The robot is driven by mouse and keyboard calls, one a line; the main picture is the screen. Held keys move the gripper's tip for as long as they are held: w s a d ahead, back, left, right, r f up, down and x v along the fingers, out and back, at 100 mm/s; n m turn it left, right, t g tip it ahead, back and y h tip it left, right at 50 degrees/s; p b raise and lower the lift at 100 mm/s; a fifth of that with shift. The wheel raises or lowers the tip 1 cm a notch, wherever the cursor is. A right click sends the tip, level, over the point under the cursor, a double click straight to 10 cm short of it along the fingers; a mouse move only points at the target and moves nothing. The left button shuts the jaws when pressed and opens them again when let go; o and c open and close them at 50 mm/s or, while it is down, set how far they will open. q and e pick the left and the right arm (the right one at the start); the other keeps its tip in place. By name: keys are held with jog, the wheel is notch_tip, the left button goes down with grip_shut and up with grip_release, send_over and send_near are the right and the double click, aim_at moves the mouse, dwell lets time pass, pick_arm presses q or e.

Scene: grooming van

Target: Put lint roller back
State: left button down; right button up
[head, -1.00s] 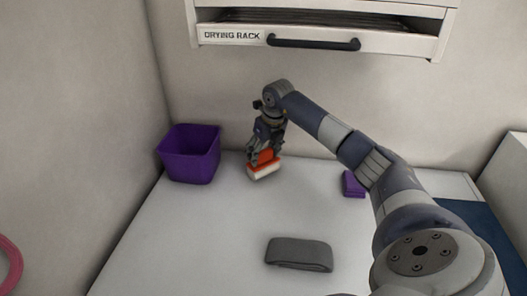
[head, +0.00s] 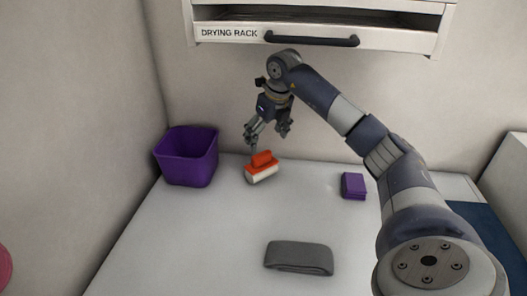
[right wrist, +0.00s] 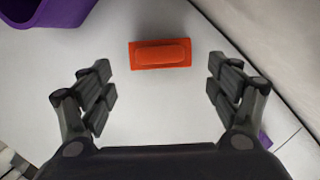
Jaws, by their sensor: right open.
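An orange-topped block with a white lower part (head: 262,174) stands on the white table (head: 200,240), just right of the purple bin. I cannot tell whether it is the lint roller or a brush. In the right wrist view its orange top (right wrist: 160,54) shows ahead, between the finger lines. My right gripper (head: 267,140) is open and empty, above the block and apart from it. Its spread fingers also show in the right wrist view (right wrist: 158,75). My left gripper is not in view.
A purple open bin (head: 187,158) stands at the back left by the wall. A small purple block (head: 353,186) lies to the right, and a folded grey cloth (head: 298,257) at the front. A drying rack drawer (head: 330,38) hangs above. The table's middle is clear.

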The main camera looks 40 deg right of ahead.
jog(key=v, duration=0.3)
jog(key=shift+s+r, duration=0.15)
jog(key=shift+r, duration=0.2)
